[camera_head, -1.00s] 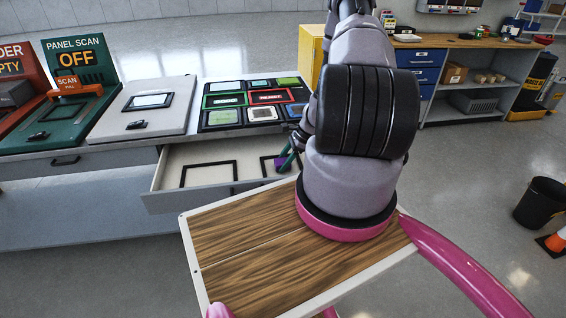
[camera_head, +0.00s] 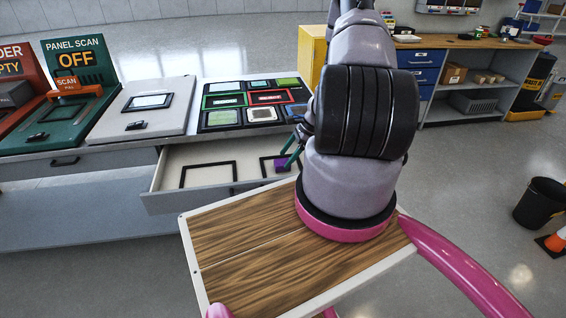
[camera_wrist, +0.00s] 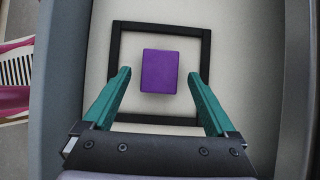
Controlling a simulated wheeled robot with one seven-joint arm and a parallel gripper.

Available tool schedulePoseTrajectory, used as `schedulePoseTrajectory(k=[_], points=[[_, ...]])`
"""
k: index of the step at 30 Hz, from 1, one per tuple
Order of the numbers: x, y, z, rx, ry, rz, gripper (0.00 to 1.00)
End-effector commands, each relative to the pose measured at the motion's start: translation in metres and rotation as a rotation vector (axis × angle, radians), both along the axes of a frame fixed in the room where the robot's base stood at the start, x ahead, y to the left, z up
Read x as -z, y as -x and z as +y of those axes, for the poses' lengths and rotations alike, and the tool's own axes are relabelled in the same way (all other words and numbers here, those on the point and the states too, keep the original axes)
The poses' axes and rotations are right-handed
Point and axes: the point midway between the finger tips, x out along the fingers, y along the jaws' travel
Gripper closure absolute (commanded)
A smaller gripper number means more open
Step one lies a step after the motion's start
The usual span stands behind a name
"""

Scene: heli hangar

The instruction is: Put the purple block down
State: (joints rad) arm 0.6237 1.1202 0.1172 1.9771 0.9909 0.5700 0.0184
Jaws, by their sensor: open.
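The purple block (camera_wrist: 160,71) lies on the pale floor of the open drawer (camera_wrist: 238,110), inside a black square outline (camera_wrist: 206,45) in the wrist view. My gripper (camera_wrist: 160,84) is open, with its two teal fingers on either side of the block's near end and a gap on both sides. In the head view the block (camera_head: 282,169) shows in the right part of the drawer (camera_head: 222,199), partly hidden by my gripper (camera_head: 290,160).
A second black outline (camera_head: 182,175) in the drawer's left part is empty. Above the drawer, the counter holds a panel of framed tiles (camera_head: 255,104), a grey box (camera_head: 140,110) and a green scan station (camera_head: 70,108). A black bin (camera_head: 538,203) stands at the right.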

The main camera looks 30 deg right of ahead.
Motion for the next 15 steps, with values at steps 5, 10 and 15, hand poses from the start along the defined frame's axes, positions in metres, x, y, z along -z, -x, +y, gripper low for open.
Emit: schedulePoseTrajectory(k=[5,10,15], points=[[-0.035,0.005,-0.022,0.001,0.003,-0.003,0.08],[-0.059,0.01,-0.038,0.002,0.002,-0.002,0.08],[-0.071,0.012,-0.044,0.001,0.0,-0.001,0.08]])
